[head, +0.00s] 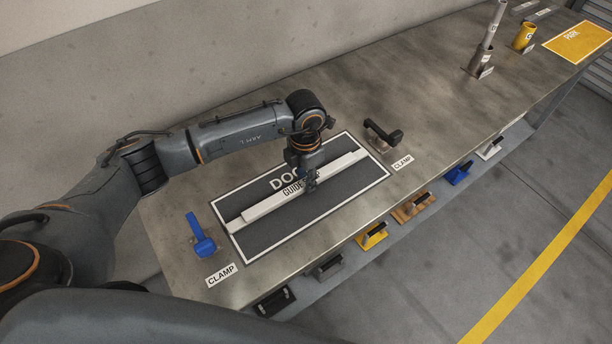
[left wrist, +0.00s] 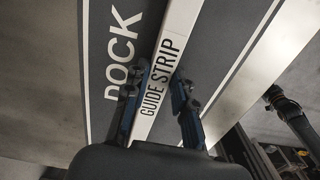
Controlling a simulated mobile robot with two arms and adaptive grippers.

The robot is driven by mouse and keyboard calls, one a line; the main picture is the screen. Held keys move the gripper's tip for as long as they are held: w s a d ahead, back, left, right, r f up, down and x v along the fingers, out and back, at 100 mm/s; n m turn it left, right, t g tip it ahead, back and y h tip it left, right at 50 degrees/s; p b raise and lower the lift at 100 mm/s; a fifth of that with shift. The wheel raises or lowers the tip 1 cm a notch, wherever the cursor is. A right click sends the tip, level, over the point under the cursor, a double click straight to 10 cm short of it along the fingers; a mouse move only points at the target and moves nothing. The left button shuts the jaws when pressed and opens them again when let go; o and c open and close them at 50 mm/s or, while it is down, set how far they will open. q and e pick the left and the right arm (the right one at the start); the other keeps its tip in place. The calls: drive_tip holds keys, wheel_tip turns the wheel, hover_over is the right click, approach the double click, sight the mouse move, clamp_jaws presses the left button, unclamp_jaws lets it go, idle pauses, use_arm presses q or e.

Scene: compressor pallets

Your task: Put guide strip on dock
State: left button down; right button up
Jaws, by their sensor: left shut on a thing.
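The guide strip (head: 270,203) is a long white bar with its name in dark letters. It lies lengthwise over the dock (head: 262,238), a dark rectangle with a white border and the word DOCK. My left gripper (head: 309,184) comes down from above and is shut on the strip near its middle. In the left wrist view, the blue-grey fingers stand on both sides of the strip (left wrist: 172,45), over the dark dock (left wrist: 99,60). I cannot tell whether the strip touches the dock or is just above it.
A blue clamp (head: 202,240) stands left of the dock and a black clamp (head: 382,135) right of it. Several coloured handled items, including a yellow one (head: 372,235), sit along the lower front ledge. Cylinders and a yellow PARK area (head: 580,42) are at the far right. The bench between is clear.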

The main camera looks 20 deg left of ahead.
use_arm(q)
drive_tip(key=c, duration=1.5)
unclamp_jaws()
drive_tip(key=shift+f, duration=0.1)
drive_tip(key=o, duration=0.4)
drive_tip(key=shift+r, duration=0.3)
wheel_tip(320, 180, up, 12)
drive_tip(key=b, duration=0.1)
drive_tip(key=shift+f+b, duration=0.15)
drive_tip(key=shift+b, duration=0.25)
drive_tip(key=shift+a, duration=0.1)
